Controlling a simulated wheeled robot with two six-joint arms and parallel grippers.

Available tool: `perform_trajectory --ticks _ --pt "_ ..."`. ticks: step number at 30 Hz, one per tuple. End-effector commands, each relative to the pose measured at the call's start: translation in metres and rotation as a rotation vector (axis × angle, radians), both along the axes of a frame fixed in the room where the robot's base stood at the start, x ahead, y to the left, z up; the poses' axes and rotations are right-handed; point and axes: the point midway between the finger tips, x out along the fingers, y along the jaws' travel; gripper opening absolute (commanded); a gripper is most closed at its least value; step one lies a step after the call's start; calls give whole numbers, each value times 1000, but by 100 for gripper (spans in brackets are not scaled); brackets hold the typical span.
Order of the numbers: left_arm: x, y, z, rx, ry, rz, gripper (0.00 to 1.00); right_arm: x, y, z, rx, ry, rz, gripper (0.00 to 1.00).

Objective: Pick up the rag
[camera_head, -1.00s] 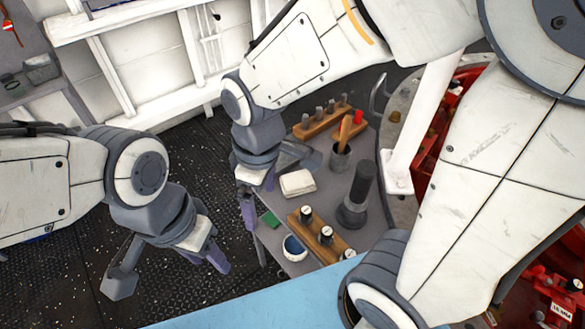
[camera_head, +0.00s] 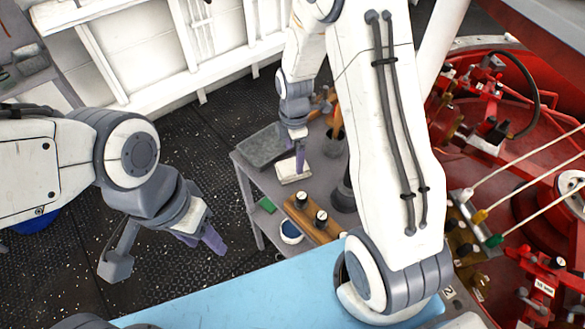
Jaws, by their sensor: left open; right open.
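The rag (camera_head: 288,177) looks like a folded off-white cloth lying on the small grey table. My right gripper (camera_head: 299,162) points down at the rag's far edge, its purple fingers open. One finger partly covers the rag, and I cannot tell whether it touches it. My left gripper (camera_head: 205,243) is open and empty, well to the left of the table and over the dark floor.
A grey tray (camera_head: 258,148) lies behind the rag. My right arm hides much of the table's right side. Red machinery (camera_head: 500,180) stands at right.

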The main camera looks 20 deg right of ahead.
Motion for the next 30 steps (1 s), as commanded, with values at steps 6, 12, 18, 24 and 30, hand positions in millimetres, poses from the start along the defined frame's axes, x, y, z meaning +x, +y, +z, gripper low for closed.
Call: perform_trajectory --ticks 6,12,18,24,30 --pt "0 0 8 0 0 0 50 -2 3 -21 0 6 1 100" --pt "0 0 13 0 0 0 50 -1 4 -48 0 4 0 100" --pt "0 0 13 0 0 0 50 -1 4 -54 0 0 -1 100" --pt "0 0 12 0 0 0 50 0 4 -54 0 0 -1 66" --pt "0 0 12 0 0 0 50 0 4 -53 0 0 -1 13"
